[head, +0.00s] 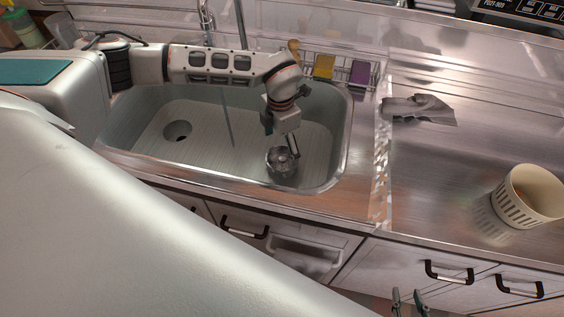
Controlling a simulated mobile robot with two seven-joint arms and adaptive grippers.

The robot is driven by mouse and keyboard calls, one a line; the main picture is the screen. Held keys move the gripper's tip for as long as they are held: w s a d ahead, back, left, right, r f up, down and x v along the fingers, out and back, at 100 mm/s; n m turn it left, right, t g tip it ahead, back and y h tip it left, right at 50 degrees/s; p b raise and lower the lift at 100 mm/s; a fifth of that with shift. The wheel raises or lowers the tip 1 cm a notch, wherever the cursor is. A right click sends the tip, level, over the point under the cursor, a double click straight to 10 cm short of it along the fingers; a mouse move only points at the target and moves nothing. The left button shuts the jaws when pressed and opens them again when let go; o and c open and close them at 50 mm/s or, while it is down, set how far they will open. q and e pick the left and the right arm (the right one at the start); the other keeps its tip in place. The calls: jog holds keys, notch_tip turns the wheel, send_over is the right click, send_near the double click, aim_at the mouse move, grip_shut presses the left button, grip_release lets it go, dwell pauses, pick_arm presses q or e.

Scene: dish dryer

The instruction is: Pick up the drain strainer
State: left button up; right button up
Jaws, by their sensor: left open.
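The drain strainer (280,163), a small round metal basket, sits on the sink floor near the front right of the basin. My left gripper (291,148) reaches down into the sink from above, open, with its fingers at the strainer's right and far side. I cannot tell whether a finger touches it. My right gripper (409,299) shows only its two fingertips, apart and empty, at the bottom edge, in front of the cabinets.
The sink (345,150) has a drain hole (178,131) at left. A wire rack with a yellow sponge (324,67) and a purple sponge (360,73) stands behind. A grey cloth (420,108) and cream perforated basket (527,197) are on the right counter.

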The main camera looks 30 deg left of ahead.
aim_at(282, 158)
pick_arm(q)
jog(key=shift+d+f, duration=0.2)
jog(key=shift+f, duration=0.55)
notch_tip(282, 158, down, 4)
jog(key=shift+s+d+r+b, duration=0.1)
jog(key=shift+d+r+b, duration=0.1)
jog(key=shift+b, duration=0.25)
jog(key=shift+a+f, duration=0.1)
jog(key=shift+f, duration=0.3)
jog(key=shift+r, duration=0.1)
jog(key=shift+c, duration=1.2)
jog(key=c, duration=1.1)
pick_arm(e)
jog(key=shift+w+d+f, duration=0.1)
jog(key=shift+w+d, duration=0.1)
jog(key=shift+w, duration=0.2)
jog(key=shift+s, duration=0.1)
